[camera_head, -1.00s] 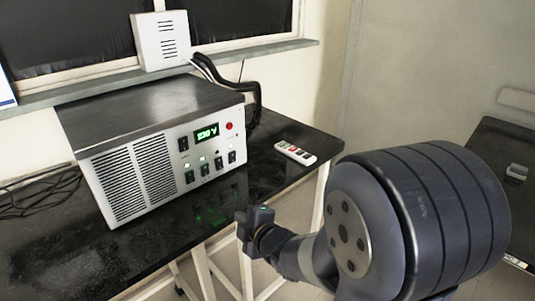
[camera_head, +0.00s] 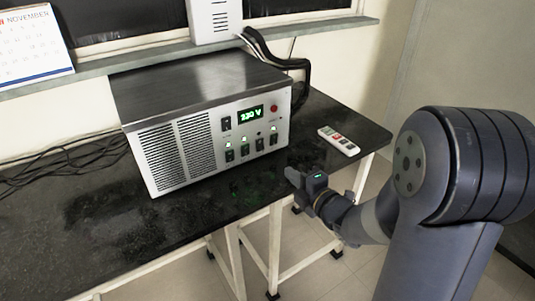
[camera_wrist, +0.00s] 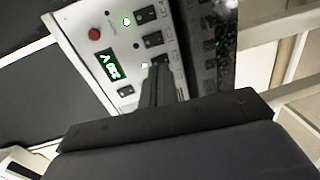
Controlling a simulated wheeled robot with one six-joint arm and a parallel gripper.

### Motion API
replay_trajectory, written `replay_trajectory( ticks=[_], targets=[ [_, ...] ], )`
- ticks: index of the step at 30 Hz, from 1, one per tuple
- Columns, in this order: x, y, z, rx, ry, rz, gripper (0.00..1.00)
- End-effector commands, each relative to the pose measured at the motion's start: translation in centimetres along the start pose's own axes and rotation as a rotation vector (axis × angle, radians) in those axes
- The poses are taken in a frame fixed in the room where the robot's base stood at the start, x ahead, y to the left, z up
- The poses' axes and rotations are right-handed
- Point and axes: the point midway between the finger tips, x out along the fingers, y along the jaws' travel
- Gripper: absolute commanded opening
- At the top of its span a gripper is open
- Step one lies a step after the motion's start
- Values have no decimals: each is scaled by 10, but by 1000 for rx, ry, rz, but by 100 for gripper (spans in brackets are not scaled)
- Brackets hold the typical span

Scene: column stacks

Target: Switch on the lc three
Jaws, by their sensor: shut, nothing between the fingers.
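A grey power box (camera_head: 210,132) with a green "230 V" display (camera_head: 250,114) stands on the black bench. Its front has a row of rocker switches with small lights above; the labels are too small to read. The third switch from the left (camera_head: 259,144) has a dim light, while those beside it glow green. In the wrist view that switch (camera_wrist: 153,39) also has a dim light. My gripper (camera_head: 293,178) is in front of the panel's right end, apart from it. In the wrist view its shut fingers (camera_wrist: 158,74) overlap the panel and hide part of the row.
A white remote (camera_head: 339,140) lies on the bench (camera_head: 110,222) right of the box. A red button (camera_head: 274,108) is at the panel's upper right. Black cables (camera_head: 300,66) run behind the box to a white wall unit (camera_head: 215,20). Open floor lies below the bench front.

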Motion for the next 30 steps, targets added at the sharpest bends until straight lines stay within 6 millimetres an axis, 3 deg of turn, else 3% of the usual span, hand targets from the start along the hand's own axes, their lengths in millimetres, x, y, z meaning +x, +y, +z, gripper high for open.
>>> replay_trajectory(
  ticks=[16,22,30],
  targets=[
    [107,0,-1,1,2,-1,0],
    [125,0,-1,1,0,-1,0],
    [129,0,-1,1,0,-1,0]
  ],
)
